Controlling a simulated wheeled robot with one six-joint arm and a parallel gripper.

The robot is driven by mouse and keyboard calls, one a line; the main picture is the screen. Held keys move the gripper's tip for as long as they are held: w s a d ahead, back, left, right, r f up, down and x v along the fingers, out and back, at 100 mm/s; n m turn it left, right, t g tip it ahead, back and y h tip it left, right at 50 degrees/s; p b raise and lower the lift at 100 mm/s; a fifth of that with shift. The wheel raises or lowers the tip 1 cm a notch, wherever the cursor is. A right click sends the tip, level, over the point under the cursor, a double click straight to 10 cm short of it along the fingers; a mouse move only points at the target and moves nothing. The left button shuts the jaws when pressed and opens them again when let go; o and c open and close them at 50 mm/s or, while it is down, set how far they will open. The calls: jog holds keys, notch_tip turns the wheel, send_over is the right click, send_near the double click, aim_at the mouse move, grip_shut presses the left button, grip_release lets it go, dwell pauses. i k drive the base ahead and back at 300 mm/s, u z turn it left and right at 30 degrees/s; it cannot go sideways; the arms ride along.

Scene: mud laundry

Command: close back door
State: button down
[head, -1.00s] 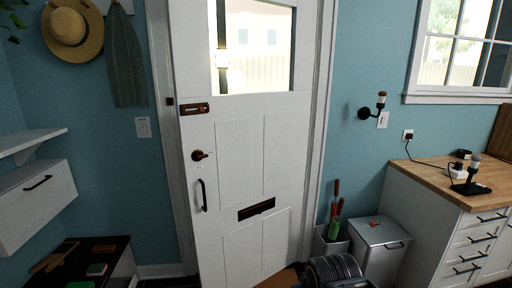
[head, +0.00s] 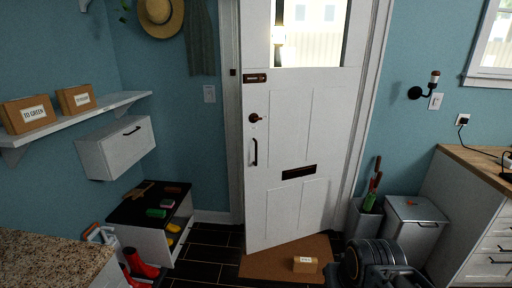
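The white back door (head: 290,140) stands in the middle of the head view, with a window at the top and a mail slot (head: 299,172) low down. It is slightly ajar: its left, handle-side edge stands out from the frame (head: 233,120) into the room, and its bottom edge slants across the mat. A dark knob (head: 254,118), a latch plate (head: 255,78) and a black pull handle (head: 254,152) are on its left side. A dark ridged part of my arm shows at the bottom right, apart from the door in the picture. My gripper's fingers cannot be made out.
A brown mat (head: 262,262) with a small box (head: 305,264) lies before the door. A shoe bench (head: 150,208) and red boots (head: 141,265) are at left. A bin (head: 415,222) and wooden-topped cabinet (head: 470,170) are at right. Dark floor beside the mat is clear.

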aim_at(307, 114)
jog(key=u, duration=0.65)
jog(key=i, duration=0.65)
jog(key=u, duration=0.85)
jog(key=i, duration=1.6)
jog(key=z, duration=1.3)
jog(key=i, duration=0.45)
jog(key=z, duration=0.5)
